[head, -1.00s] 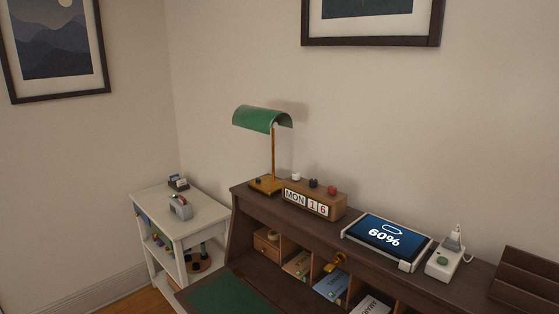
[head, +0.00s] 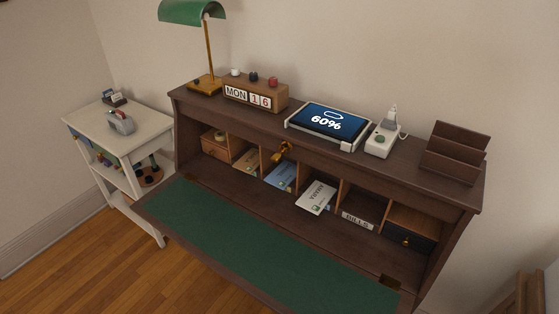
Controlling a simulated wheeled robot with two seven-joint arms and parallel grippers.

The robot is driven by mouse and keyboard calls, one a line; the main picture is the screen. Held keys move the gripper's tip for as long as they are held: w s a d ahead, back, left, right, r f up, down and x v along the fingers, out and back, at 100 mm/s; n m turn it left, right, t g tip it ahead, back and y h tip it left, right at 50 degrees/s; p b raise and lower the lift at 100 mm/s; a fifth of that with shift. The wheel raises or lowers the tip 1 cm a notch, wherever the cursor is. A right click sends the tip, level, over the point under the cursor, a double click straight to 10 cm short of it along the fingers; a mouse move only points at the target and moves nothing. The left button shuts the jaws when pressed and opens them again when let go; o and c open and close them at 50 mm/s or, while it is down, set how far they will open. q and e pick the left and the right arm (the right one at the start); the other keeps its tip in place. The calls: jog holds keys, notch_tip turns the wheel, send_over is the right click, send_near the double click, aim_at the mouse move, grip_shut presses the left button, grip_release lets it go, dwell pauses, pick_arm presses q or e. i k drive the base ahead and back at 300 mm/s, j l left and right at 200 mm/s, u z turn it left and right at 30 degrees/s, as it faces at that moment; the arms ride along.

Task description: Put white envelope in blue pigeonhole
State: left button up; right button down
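A white envelope (head: 316,197) with dark lettering and a small green mark leans out of a pigeonhole in the middle of the brown desk (head: 255,213). A blue card or envelope (head: 281,176) pokes out of the pigeonhole just to its left. I cannot tell whether any pigeonhole is itself coloured blue. Neither of my grippers shows in the head view.
A tan card (head: 247,160) stands in a pigeonhole further left; the one marked BILLS (head: 357,219) is right of the white envelope. A brass key (head: 283,152) sticks out above the blue card. The green fold-down writing surface (head: 260,245) is clear.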

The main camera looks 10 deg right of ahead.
aim_at(316, 197)
jog(key=i+j+z, duration=0.15)
jog(key=j+z, duration=1.35)
jog(key=j, duration=0.25)
